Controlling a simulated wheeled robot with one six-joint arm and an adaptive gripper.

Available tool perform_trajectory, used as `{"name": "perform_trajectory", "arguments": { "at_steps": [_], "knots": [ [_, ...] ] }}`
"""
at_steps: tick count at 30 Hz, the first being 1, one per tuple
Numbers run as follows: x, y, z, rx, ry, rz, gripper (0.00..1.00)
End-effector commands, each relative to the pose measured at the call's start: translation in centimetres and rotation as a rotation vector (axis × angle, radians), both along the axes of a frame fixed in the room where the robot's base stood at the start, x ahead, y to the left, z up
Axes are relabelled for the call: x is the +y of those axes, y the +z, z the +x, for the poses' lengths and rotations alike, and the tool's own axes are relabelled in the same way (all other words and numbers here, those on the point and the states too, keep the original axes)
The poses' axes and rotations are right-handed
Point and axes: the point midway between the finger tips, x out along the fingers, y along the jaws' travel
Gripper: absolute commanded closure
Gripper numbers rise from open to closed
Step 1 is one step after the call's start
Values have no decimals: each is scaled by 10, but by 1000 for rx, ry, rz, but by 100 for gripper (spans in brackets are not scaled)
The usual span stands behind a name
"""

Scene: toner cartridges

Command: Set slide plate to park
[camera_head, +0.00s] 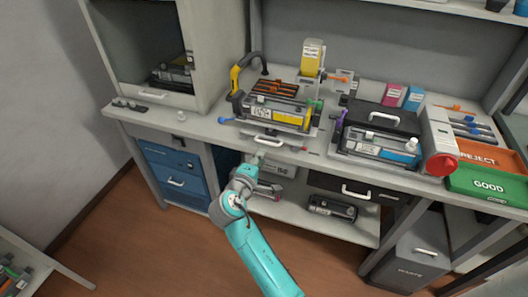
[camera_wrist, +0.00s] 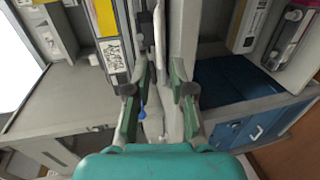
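A cartridge with a yellow label (camera_head: 288,118) sits on a pale plate at the front of the bench, probably the slide plate. A pale curved handle (camera_head: 268,143) sticks out at the plate's front edge. My gripper (camera_head: 257,156) is just below and in front of this handle. In the wrist view my gripper (camera_wrist: 156,88) has its two green fingers apart, with a thin pale edge (camera_wrist: 160,40) in line with the gap. I cannot tell whether the fingers touch it. The yellow label (camera_wrist: 104,18) shows beyond the left finger. No park marking is readable.
A blue knob (camera_head: 224,120) stands left of the plate. Blue drawers (camera_head: 174,166) and a lower shelf (camera_head: 300,217) lie below the bench.

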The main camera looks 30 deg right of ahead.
Motion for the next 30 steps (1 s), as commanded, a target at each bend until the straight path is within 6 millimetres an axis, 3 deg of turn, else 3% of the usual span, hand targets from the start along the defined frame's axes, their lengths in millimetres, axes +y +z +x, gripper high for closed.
{"name": "perform_trajectory", "arguments": {
  "at_steps": [3,9,26,30],
  "knots": [
    [14,3,-10,0,3,1,77],
    [24,7,-19,0,1,0,77],
    [25,6,-20,0,1,1,77],
    [26,-9,-28,2,31,19,77]
  ]
}}
